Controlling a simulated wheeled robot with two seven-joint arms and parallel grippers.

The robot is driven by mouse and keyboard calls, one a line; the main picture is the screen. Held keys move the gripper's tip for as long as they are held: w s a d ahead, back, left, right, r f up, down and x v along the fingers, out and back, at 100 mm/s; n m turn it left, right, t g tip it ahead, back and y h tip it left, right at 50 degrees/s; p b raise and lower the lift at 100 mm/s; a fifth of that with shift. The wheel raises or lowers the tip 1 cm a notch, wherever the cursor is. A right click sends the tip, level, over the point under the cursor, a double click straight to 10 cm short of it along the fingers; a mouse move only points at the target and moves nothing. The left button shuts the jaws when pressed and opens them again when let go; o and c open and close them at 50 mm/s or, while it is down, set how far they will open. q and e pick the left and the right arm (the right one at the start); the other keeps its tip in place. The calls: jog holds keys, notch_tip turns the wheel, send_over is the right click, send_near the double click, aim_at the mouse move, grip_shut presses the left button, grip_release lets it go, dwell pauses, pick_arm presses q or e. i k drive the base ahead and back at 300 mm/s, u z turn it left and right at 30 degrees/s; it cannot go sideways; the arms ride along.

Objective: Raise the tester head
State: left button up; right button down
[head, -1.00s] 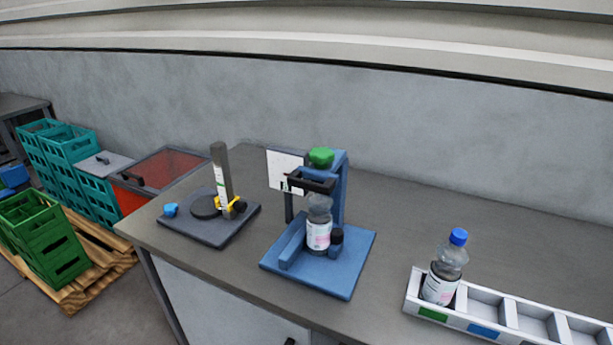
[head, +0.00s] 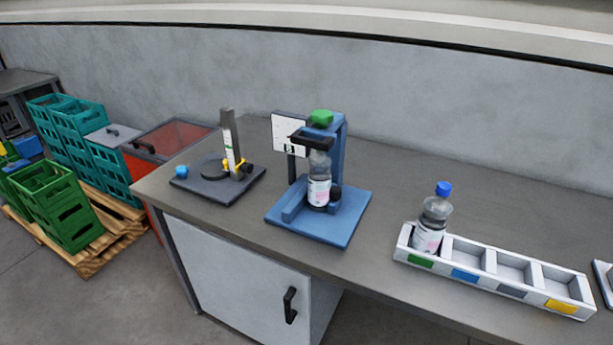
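The blue tester (head: 341,160) stands on the bench on a blue base plate. A clear bottle with a white and pink label (head: 319,190) stands upright in it. The dark tester head (head: 312,141) sits over the bottle top, which it hides; I cannot tell whether it touches. A green knob (head: 321,117) tops the column, and a white panel with a dark mark (head: 287,134) is at its left. Neither of my grippers is in view.
A gauge stand (head: 228,150) is left of the tester. A white tray (head: 500,282) with coloured tags holds a blue-capped bottle (head: 434,222) in its leftmost compartment. Green crates (head: 65,215) and teal crates (head: 75,135) stand left of the bench. The bench front (head: 290,258) is clear.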

aim_at(323, 131)
jog(key=k, duration=1.05)
jog(key=u, duration=0.5)
jog(key=i, duration=0.55)
jog(key=u, duration=0.7)
jog(key=i, duration=0.95)
jog(key=z, duration=0.75)
jog(key=i, duration=0.5)
jog(key=z, duration=0.4)
